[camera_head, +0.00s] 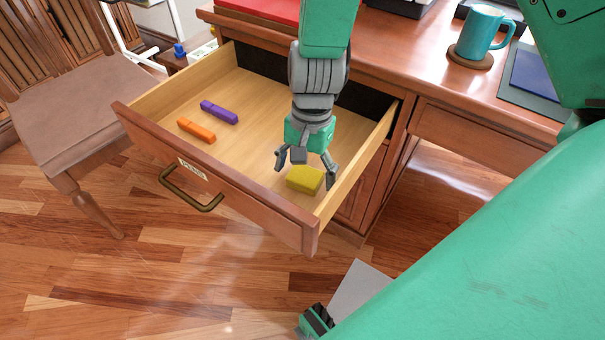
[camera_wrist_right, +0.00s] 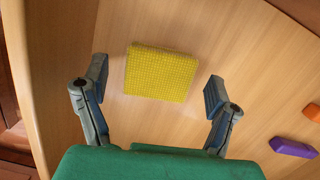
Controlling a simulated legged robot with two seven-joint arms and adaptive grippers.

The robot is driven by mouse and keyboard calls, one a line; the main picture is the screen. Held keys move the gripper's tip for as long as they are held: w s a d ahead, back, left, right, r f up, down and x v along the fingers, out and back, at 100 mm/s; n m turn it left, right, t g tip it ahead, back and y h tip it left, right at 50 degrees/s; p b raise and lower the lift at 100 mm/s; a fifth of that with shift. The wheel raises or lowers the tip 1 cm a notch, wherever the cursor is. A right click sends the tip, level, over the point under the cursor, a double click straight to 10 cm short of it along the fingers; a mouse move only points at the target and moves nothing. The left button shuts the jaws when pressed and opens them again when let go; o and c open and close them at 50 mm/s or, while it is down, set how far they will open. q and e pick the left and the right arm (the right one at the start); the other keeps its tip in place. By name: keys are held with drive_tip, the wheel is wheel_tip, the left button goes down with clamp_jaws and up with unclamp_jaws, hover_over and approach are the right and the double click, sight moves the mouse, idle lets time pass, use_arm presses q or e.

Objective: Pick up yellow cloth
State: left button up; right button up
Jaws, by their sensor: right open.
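The yellow cloth (camera_head: 306,180) is a small folded block lying on the floor of the open drawer, near its front right corner. It also shows in the right wrist view (camera_wrist_right: 160,73), flat, with a waffle-like texture. My right gripper (camera_head: 307,170) is open and points down into the drawer, right at the cloth. In the right wrist view the two fingers (camera_wrist_right: 155,95) stand apart on either side of the cloth's near edge, with gaps between them and the cloth.
The open drawer (camera_head: 215,185) has raised walls and a brass handle. An orange marker-like block (camera_head: 197,131) and a purple one (camera_head: 219,112) lie on its left side. The desk (camera_head: 400,50) above holds a teal mug (camera_head: 480,32). A chair (camera_head: 80,110) stands at the left.

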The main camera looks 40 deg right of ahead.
sight(305, 175)
drive_tip(key=shift+f, duration=0.45)
drive_tip(key=shift+r, duration=0.15)
drive_tip(key=c, duration=1.2)
drive_tip(key=shift+o, duration=0.2)
wheel_tip(305, 175, up, 10)
drive_tip(key=p, duration=0.5)
